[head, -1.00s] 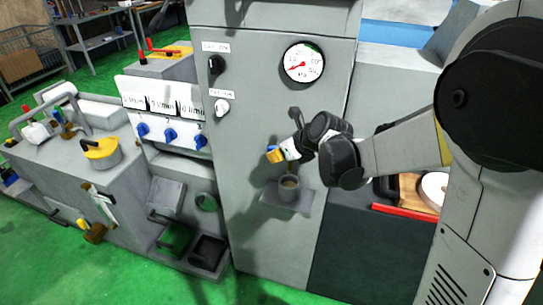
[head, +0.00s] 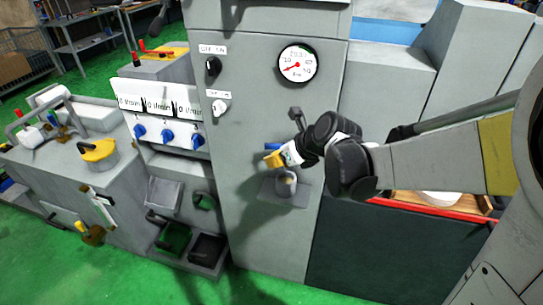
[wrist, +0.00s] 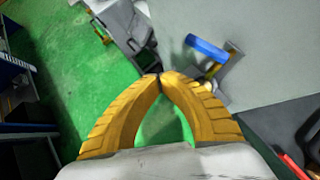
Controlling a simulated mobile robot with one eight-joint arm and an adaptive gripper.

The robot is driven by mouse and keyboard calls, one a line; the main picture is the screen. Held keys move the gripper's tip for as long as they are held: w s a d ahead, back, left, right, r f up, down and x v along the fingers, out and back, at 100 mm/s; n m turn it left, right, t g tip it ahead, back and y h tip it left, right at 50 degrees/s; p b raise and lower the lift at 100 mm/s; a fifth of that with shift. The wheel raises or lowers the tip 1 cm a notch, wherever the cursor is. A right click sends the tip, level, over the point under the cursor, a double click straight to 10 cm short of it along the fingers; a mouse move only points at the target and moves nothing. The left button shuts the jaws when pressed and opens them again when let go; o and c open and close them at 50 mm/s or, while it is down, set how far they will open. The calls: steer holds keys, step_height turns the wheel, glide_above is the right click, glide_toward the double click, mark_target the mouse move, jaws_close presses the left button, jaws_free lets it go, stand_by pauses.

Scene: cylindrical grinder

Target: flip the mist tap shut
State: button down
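The mist tap has a blue lever (wrist: 207,48) and a brass-coloured body (wrist: 232,50), fixed to a grey cabinet front. In the head view, a bit of the blue lever (head: 277,147) shows just above my gripper, which hides much of the tap. My gripper (wrist: 160,76) has yellow fingers with their tips together and nothing between them. In the wrist view the fingertips are left of and below the blue lever, with a gap in the picture. In the head view my gripper (head: 273,160) is close in front of the cabinet; contact cannot be told there.
A small grey cup (head: 287,183) stands on a shelf (head: 290,199) just below my gripper. A round gauge (head: 298,64) and two knobs, one black (head: 213,66) and one white (head: 219,108), are on the cabinet above. A panel with blue valves (head: 168,136) is to the left.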

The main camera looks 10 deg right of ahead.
steer(key=s+r, duration=0.1)
steer(key=s+a+r+p, duration=0.1)
steer(key=shift+s+r, duration=0.4)
steer(key=shift+a, duration=0.1)
